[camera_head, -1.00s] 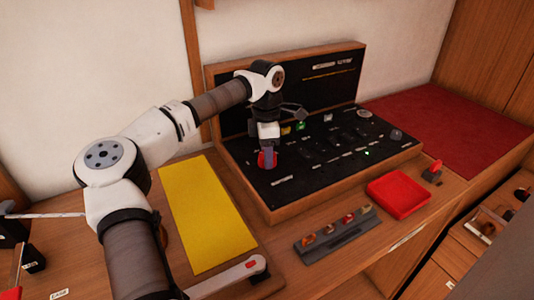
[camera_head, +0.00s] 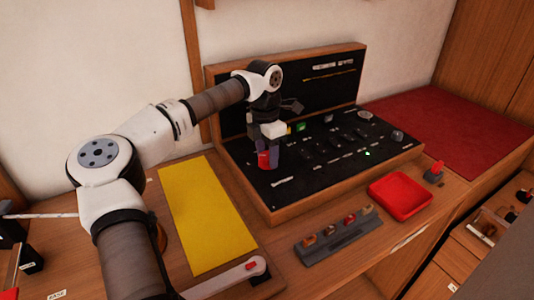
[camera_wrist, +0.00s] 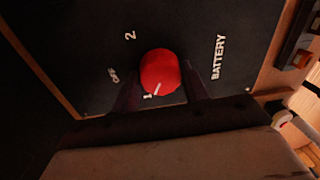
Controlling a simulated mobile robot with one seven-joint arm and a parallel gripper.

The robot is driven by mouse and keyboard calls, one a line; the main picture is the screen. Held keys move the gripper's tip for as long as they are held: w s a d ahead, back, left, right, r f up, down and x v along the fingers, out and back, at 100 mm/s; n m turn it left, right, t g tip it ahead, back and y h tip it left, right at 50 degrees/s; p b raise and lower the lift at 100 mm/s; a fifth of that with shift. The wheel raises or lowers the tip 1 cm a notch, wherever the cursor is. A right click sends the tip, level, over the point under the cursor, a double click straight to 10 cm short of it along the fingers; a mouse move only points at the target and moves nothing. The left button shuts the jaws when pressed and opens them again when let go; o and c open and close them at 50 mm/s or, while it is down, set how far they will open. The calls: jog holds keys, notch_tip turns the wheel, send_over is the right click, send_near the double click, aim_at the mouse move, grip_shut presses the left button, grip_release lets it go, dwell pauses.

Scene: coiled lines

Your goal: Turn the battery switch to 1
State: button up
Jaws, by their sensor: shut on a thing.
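The battery switch is a round red knob (camera_wrist: 159,69) on a dark panel (camera_wrist: 90,40), with the labels OFF, 2, 1 and BATTERY around it in the wrist view. Its white pointer mark lies at the knob's lower edge, close to the 1 and pointing roughly at it. My gripper (camera_wrist: 162,86) is shut on the knob, one dark finger at each side. In the head view, the red knob (camera_head: 263,160) shows at the panel's left end under my gripper (camera_head: 270,155). The fingers partly hide the panel beside the knob.
The panel sits in a wooden case (camera_head: 330,180) with a raised back. In front are a red tray (camera_head: 400,196) and a grey rack (camera_head: 338,238) with several small parts. A yellow mat (camera_head: 207,215) lies left, a dark red mat (camera_head: 450,130) right.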

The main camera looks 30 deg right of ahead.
aim_at(265, 154)
jog(key=o, duration=1)
notch_tip(265, 154, up, 14)
jog(key=b, duration=0.1)
jog(key=shift+w, duration=0.4)
jog(key=shift+s+f, duration=0.1)
jog(key=shift+f, duration=0.05)
